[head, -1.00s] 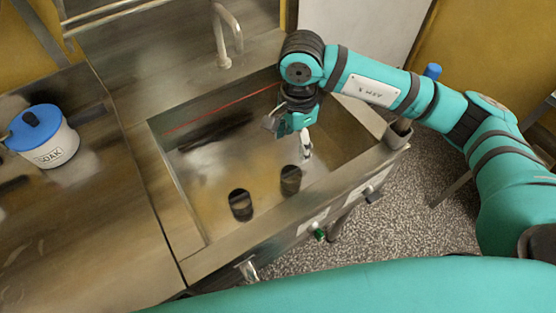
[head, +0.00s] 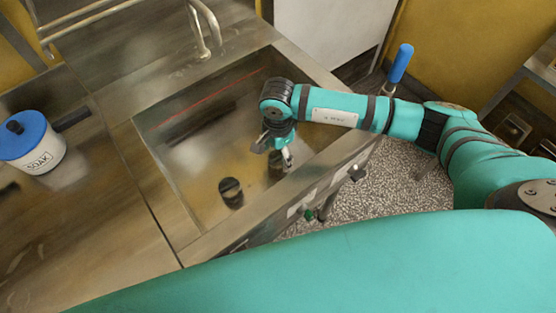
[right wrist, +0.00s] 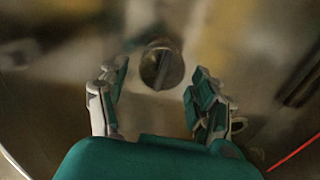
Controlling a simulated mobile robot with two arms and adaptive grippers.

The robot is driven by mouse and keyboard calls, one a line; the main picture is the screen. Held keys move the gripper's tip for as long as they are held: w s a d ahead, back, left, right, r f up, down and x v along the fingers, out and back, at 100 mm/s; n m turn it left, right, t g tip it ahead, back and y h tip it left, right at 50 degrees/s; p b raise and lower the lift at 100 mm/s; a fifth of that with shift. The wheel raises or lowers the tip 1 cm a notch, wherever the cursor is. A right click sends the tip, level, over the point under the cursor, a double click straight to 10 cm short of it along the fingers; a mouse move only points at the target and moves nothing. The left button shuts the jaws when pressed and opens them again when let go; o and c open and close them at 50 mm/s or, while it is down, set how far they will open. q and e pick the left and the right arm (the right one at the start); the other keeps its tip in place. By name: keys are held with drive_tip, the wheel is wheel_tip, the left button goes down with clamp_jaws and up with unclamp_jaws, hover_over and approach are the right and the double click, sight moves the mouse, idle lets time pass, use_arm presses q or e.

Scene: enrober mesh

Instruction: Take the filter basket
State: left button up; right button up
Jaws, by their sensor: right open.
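Two dark round basket-like things stand in the sunken steel basin (head: 190,160); I cannot tell for sure that they are filter baskets. One basket (head: 231,192) stands clear, nearer the basin's front. The other basket (head: 275,166) is partly hidden behind my right gripper (head: 285,157), which points down just over it. In the right wrist view a round top with a bar across it (right wrist: 161,66) shows between and beyond the fingers of my right gripper (right wrist: 156,82). The fingers are apart and nothing is between them. My left gripper is not in view.
A white tub with a blue lid marked SOAK (head: 32,143) stands on the steel counter (head: 100,215) at the left. A bent tap (head: 205,30) stands behind the basin. A thin red line (head: 210,103) runs along the basin's back. The basin rim (head: 325,157) lies close to my right arm.

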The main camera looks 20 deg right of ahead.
sight(278, 157)
drive_tip(key=shift+w+f+p, duration=0.15)
drive_tip(key=shift+f+p, duration=0.15)
drive_tip(key=shift+f, duration=0.9)
drive_tip(key=shift+w+f+p, duration=0.1)
drive_tip(key=shift+f+p, duration=0.15)
drive_tip(key=shift+f, duration=0.9)
drive_tip(key=shift+d, duration=0.1)
drive_tip(key=c, duration=0.9)
